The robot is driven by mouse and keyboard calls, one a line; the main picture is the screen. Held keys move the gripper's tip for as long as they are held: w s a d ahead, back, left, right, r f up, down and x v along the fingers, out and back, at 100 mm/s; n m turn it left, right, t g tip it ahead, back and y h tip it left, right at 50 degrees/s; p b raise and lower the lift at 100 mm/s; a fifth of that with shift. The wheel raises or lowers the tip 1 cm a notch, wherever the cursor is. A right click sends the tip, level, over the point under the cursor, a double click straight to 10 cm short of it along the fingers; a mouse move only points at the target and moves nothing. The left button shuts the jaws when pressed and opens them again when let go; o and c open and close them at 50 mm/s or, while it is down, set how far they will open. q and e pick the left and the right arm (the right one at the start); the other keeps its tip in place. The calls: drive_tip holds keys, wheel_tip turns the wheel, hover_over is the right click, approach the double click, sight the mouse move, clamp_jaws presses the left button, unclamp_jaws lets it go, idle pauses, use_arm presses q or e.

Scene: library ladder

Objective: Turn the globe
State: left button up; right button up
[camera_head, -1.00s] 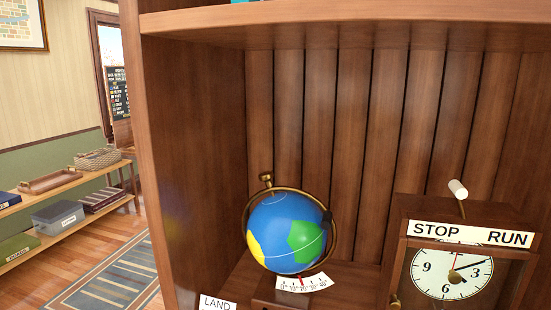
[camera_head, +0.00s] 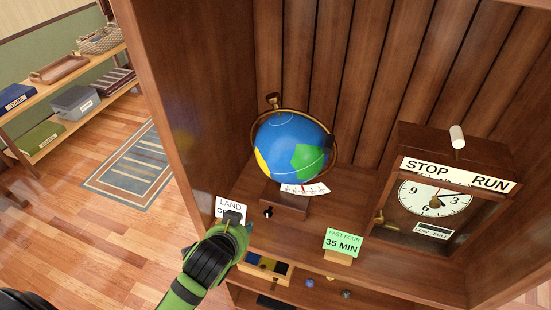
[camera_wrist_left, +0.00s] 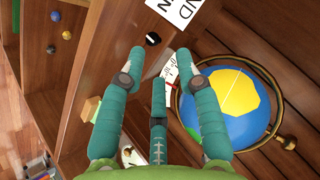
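The globe (camera_head: 285,145) is a blue ball with green and yellow land patches in a brass ring, on a wooden base (camera_head: 283,201) in the cabinet. A white curved scale with a red pointer (camera_head: 305,189) sits below it. In the left wrist view the globe (camera_wrist_left: 235,108) is at the right, its yellow patch facing the camera. My left gripper (camera_head: 233,222) is in front of the shelf, below and left of the globe, apart from it. In the left wrist view its teal fingers (camera_wrist_left: 166,75) are spread and hold nothing. My right gripper is not in view.
A white LAND card (camera_head: 229,207) stands behind my left gripper. A green "PAST FOUR 35 MIN" card (camera_head: 343,242) and a STOP/RUN clock box (camera_head: 440,195) are to the right. The cabinet's left wall (camera_head: 185,100) rises beside the globe. Small balls lie on a lower shelf.

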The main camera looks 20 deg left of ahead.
use_arm(q)
drive_tip(key=w+r+m+t, duration=0.45)
drive_tip(key=w+r, duration=0.45)
drive_tip(key=r, duration=0.4)
drive_tip(key=m+t, duration=0.3)
drive_tip(key=t, duration=0.1)
approach(276, 95)
drive_tip(key=w+f, duration=0.2)
drive_tip(key=w+p, duration=0.1)
drive_tip(key=w, duration=0.2)
drive_tip(key=w+a+p, duration=0.1)
drive_tip(key=w, duration=0.2)
drive_tip(key=w+p, duration=0.1)
drive_tip(key=w, duration=0.2)
drive_tip(key=shift+w+a+r, duration=0.15)
drive_tip(key=shift+a, duration=0.1)
drive_tip(key=shift+w+p, duration=0.35)
drive_tip(key=shift+w, duration=0.3)
clamp_jaws()
